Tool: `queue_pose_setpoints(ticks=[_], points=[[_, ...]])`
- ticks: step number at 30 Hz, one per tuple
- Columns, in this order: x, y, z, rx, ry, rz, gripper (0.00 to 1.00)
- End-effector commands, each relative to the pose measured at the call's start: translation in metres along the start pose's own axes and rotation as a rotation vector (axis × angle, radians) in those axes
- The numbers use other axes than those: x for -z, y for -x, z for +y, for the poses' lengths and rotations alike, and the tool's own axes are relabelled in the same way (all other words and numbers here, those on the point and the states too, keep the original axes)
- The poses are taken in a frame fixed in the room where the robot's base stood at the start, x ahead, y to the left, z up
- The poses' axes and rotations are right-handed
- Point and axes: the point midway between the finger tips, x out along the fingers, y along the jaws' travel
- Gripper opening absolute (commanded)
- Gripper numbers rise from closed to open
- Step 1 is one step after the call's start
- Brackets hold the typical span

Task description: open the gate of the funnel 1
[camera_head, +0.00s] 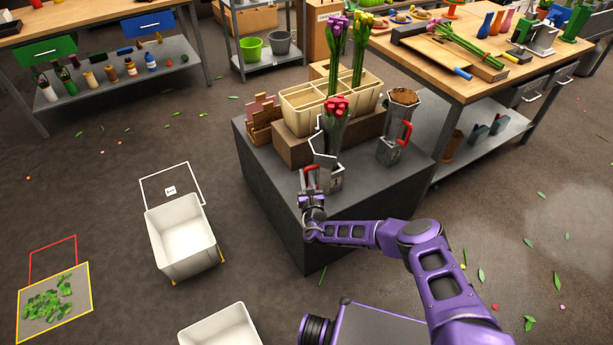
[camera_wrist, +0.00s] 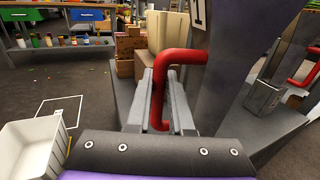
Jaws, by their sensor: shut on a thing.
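Funnel 1 (camera_head: 335,180) is a grey metal holder standing near the front of the dark grey block, with red tulips (camera_head: 337,108) in its top. Its red gate handle (camera_wrist: 182,57) fills the middle of the wrist view. My gripper (camera_wrist: 160,110) is shut on the lower part of this handle. In the head view my gripper (camera_head: 310,185) is at the left side of the funnel. The gate plate itself is hidden. A second funnel (camera_head: 394,135) with a red handle and brown contents stands to the right.
The dark grey block (camera_head: 270,185) bears a divided tan box (camera_head: 300,122) with purple and yellow tulips. A white bin (camera_head: 182,240) stands on the floor at left, another (camera_head: 222,328) in front. A workbench (camera_head: 480,85) stands at right. Floor left of the block is mostly clear.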

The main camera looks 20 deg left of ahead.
Motion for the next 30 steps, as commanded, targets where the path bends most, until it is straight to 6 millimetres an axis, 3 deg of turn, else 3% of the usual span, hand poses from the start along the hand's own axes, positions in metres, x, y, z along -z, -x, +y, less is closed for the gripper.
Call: queue_pose_setpoints(ticks=[1,5,17,23,30], points=[[-0.001,0.000,0.001,-0.003,0.001,-0.001,0.25],[0.000,0.000,0.001,-0.002,0.001,-0.001,0.48],[0.000,0.004,-0.001,0.000,0.000,0.000,0.50],[-0.001,0.031,-0.001,-0.001,-0.002,0.002,0.50],[0.000,0.080,-0.001,-0.001,-0.002,0.002,0.50]])
